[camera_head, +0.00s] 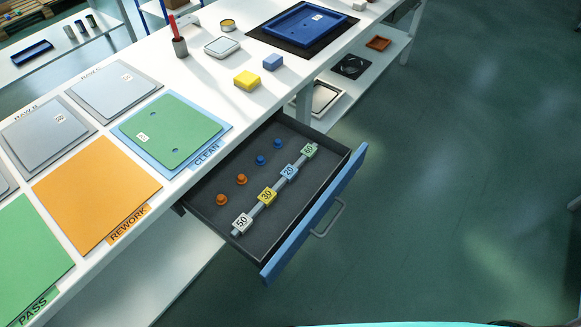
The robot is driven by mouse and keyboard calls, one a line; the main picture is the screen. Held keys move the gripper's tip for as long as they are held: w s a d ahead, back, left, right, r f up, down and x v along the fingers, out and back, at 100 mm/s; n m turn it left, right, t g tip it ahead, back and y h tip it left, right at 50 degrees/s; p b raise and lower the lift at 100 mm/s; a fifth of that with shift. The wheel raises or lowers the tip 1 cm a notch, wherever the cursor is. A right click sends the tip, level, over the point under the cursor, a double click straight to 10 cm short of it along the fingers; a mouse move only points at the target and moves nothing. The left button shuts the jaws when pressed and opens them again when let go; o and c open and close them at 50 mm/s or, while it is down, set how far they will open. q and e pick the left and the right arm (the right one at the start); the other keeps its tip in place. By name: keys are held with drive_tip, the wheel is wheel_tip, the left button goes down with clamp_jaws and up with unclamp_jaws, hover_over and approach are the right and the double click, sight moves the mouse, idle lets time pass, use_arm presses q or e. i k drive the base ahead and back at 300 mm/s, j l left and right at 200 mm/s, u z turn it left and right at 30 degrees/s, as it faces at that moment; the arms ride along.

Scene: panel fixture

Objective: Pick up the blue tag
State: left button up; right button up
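The blue tag (289,171) sits on a grey bar (277,186) inside the open drawer (262,222). It bears a printed number that looks like 20. The same bar carries a green tag (309,150) on the far side of it, and a yellow tag (267,195) and a white tag (242,222) on the near side. The blue tag is uncovered and apart from its neighbours. Neither of my grippers shows in the head view.
Orange knobs (221,200) and blue knobs (260,160) lie beside the bar. The drawer's blue front (315,215) has a grey handle (328,218). The white table (190,105) above holds coloured panels, blocks and a blue tray (304,24). Open floor lies right.

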sight(289, 172)
drive_tip(key=i+l+u, duration=0.1)
drive_tip(key=l, duration=0.3)
drive_tip(key=i+l+u, duration=0.1)
drive_tip(key=i+l, duration=0.15)
drive_tip(key=l, duration=0.15)
drive_tip(key=i+l, duration=0.1)
drive_tip(key=l, duration=0.3)
drive_tip(key=i+l+u, duration=0.15)
drive_tip(key=l, duration=0.3)
drive_tip(key=i+l+u, duration=0.1)
drive_tip(key=l, duration=0.3)
drive_tip(key=i+l+u, duration=0.1)
drive_tip(key=l, duration=0.35)
drive_tip(key=i+l+u, duration=0.1)
drive_tip(key=l, duration=0.35)
drive_tip(key=u, duration=1.7)
